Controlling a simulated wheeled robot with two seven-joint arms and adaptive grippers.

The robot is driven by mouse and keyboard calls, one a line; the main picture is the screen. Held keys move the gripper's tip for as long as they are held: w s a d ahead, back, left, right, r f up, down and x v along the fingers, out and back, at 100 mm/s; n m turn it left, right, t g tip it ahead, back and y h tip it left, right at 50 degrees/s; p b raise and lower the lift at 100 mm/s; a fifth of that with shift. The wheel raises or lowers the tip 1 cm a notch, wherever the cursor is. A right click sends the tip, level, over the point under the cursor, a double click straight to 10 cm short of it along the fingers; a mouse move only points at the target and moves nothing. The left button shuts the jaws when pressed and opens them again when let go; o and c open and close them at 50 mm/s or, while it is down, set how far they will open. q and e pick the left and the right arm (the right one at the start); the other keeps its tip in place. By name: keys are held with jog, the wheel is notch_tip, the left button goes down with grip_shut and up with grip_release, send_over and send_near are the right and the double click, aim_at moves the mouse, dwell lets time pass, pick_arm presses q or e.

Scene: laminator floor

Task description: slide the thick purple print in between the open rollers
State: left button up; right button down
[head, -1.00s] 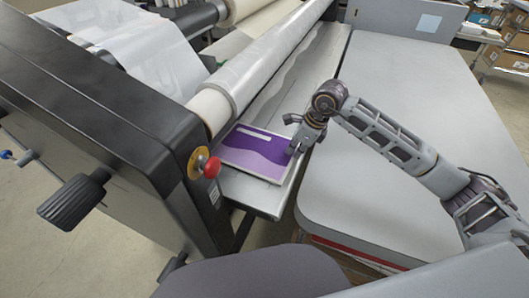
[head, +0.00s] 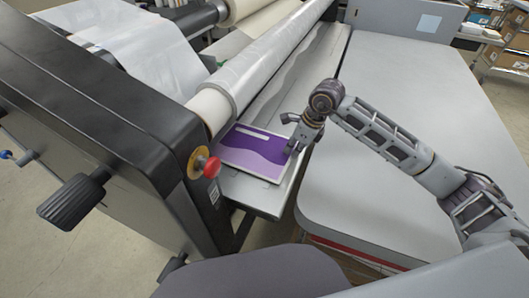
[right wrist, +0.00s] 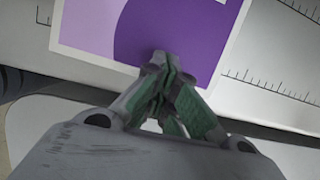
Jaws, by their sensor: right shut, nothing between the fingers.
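The thick purple print (head: 256,151) lies on the laminator's feed table (head: 255,193), with its left side close to the roller (head: 215,106). It has a white border and purple bands, and it also shows in the right wrist view (right wrist: 190,35). My right gripper (head: 291,149) is at the print's right edge, with its fingers closed. In the right wrist view the closed fingertips (right wrist: 160,65) overlap the print's near edge, and nothing shows between them. I cannot tell whether they touch it. The gap between the rollers is hidden in the head view. My left gripper is not in view.
A black laminator housing (head: 95,110) with a red knob (head: 212,166) stands left of the print. A large grey table (head: 400,100) fills the right. Ruler marks (right wrist: 270,85) run along the feed table beside the print. Cardboard boxes stand at the far right.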

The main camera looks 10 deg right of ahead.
aim_at(280, 153)
jog(key=shift+w+a+f, duration=0.2)
jog(key=shift+w+a, duration=0.15)
jog(key=shift+a, duration=0.35)
dwell(0.5)
jog(key=shift+s+d+b, duration=0.1)
jog(key=shift+d+b, duration=0.15)
jog(key=shift+b, duration=0.1)
dwell(0.6)
jog(key=shift+s+a, duration=0.2)
jog(key=shift+s, duration=0.1)
dwell(0.4)
jog(key=shift+a+b, duration=0.15)
jog(key=shift+b, duration=0.2)
jog(key=shift+w+a+r, duration=0.1)
jog(key=shift+w, duration=0.1)
dwell(0.4)
jog(key=shift+w+a, duration=0.55)
jog(key=shift+a, duration=0.35)
dwell(1.0)
jog(key=shift+s+d+b, duration=0.15)
jog(key=shift+d+b, duration=0.05)
jog(key=shift+b, duration=0.25)
